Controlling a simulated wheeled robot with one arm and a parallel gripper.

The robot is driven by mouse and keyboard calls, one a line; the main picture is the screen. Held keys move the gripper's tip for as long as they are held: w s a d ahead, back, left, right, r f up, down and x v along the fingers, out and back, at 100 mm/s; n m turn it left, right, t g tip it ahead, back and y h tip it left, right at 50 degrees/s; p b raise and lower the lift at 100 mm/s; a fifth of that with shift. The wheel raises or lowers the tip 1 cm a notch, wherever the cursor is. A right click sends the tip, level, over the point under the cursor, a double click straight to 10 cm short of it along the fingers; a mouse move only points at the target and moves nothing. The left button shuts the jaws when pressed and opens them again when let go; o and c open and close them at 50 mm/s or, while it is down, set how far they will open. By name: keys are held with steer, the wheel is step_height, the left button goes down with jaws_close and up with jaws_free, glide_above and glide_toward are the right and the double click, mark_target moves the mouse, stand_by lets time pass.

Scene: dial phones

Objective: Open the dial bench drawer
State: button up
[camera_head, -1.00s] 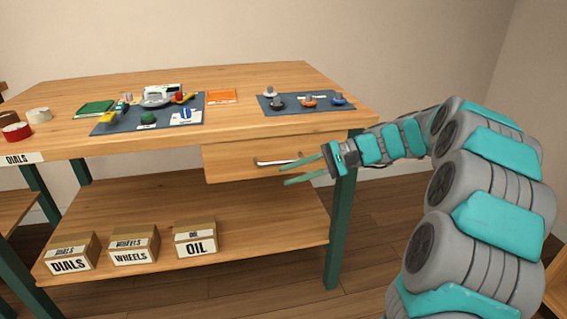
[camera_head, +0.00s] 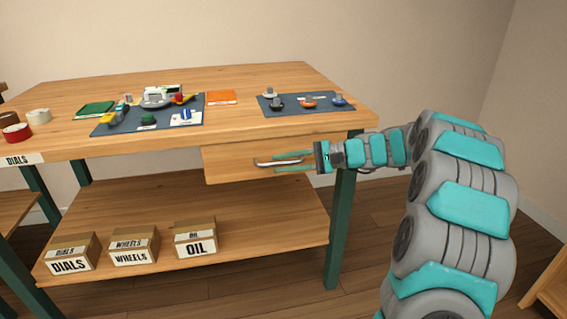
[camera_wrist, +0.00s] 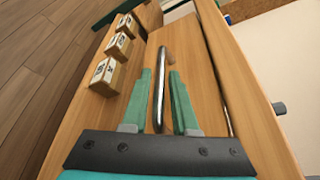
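The dial bench drawer (camera_head: 230,163) is a wooden front under the right part of the bench top, and it looks shut. Its silver bar handle (camera_head: 272,162) runs level across the front. My gripper (camera_head: 278,161) is at the drawer front, with its green fingers pointing left along the handle. In the wrist view, the handle (camera_wrist: 160,85) lies between the two open fingers of my gripper (camera_wrist: 160,100). There is a gap on the left side; the right finger is close to the bar, and I cannot tell whether it touches.
The bench top (camera_head: 240,125) holds a blue-grey mat (camera_head: 165,126) with phone parts and a smaller mat (camera_head: 290,110) with several dials. Boxes marked DIALS (camera_head: 70,262), WHEELS (camera_head: 133,255) and OIL (camera_head: 196,248) stand on the lower shelf. A green leg (camera_head: 342,230) stands below my wrist.

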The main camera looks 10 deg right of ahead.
steer(key=shift+a, duration=0.15)
steer(key=shift+c, duration=0.4)
jaws_close()
stand_by(1.0)
